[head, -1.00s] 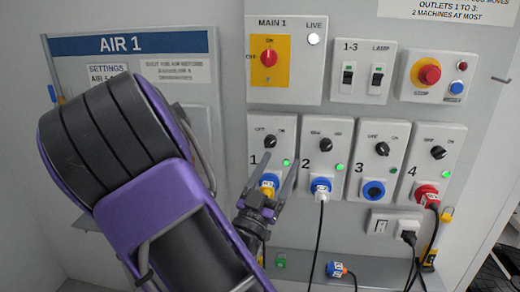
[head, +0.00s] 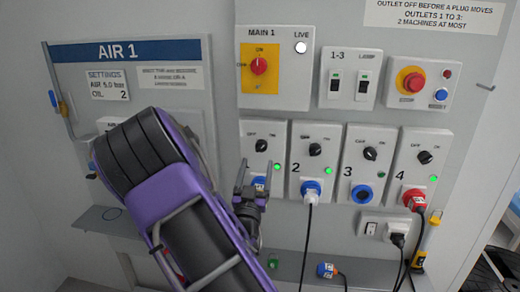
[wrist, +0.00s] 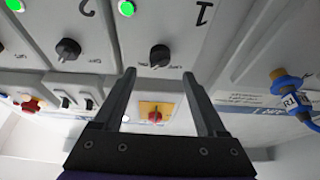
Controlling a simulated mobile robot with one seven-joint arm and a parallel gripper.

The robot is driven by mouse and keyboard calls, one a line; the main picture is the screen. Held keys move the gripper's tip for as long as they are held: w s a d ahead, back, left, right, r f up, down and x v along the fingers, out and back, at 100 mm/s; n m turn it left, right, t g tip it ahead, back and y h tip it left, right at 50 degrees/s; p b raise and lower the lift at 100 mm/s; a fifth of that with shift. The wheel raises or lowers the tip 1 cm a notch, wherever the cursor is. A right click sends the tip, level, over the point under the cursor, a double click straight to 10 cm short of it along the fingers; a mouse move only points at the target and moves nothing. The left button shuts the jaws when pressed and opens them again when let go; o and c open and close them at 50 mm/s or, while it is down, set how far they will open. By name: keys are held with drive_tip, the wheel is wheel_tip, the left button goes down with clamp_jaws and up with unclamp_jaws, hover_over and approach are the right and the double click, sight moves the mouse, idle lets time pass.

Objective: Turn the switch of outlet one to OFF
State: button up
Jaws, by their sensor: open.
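The switch of outlet one (head: 261,145) is a black knob on a grey box, with OFF marked at left and ON at right. Its pointer seems to lean toward ON. The green lamp of outlet one (head: 277,167) is lit. My gripper (head: 254,176) is open and empty, in front of the lower part of that box, below the knob and partly covering the blue plug. In the wrist view, which is upside down, the knob (wrist: 160,56) shows between and beyond the two fingers of my gripper (wrist: 162,84), apart from them.
The switch of outlet two (head: 315,149) and its box stand close at right, with a plugged-in cable. The boxes of outlets three (head: 370,154) and four (head: 425,157) follow. The MAIN 1 red switch (head: 258,66) is above. A shelf (head: 300,265) runs below.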

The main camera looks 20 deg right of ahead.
sight(260, 150)
drive_tip(key=x, duration=0.6)
drive_tip(key=shift+d, duration=0.1)
drive_tip(key=shift+c, duration=0.3)
clamp_jaws()
